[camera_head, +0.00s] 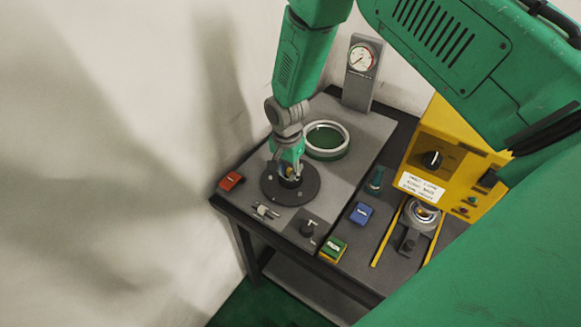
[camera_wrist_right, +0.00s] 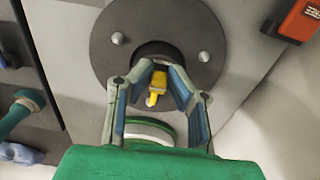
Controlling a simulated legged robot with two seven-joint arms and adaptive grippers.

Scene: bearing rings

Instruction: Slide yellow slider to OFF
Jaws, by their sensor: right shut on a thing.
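A small yellow piece (camera_wrist_right: 157,86), which may be the yellow slider, shows between the fingers of my right gripper (camera_wrist_right: 164,78) in the right wrist view. It lies at the dark central hole of a round dark-grey disc (camera_wrist_right: 100,35). In the head view my right gripper (camera_head: 290,168) points down at the middle of this disc (camera_head: 272,190). Its fingers are shut on the yellow piece, which is mostly hidden there. No ON or OFF marking can be read. My left gripper is not in view.
A white-rimmed green ring (camera_head: 344,131) lies behind the disc. A gauge (camera_head: 361,60) stands at the back. A red box (camera_head: 231,181), blue box (camera_head: 361,213) and green-yellow box (camera_head: 333,249) sit around it. A yellow control box (camera_head: 455,155) stands at the right.

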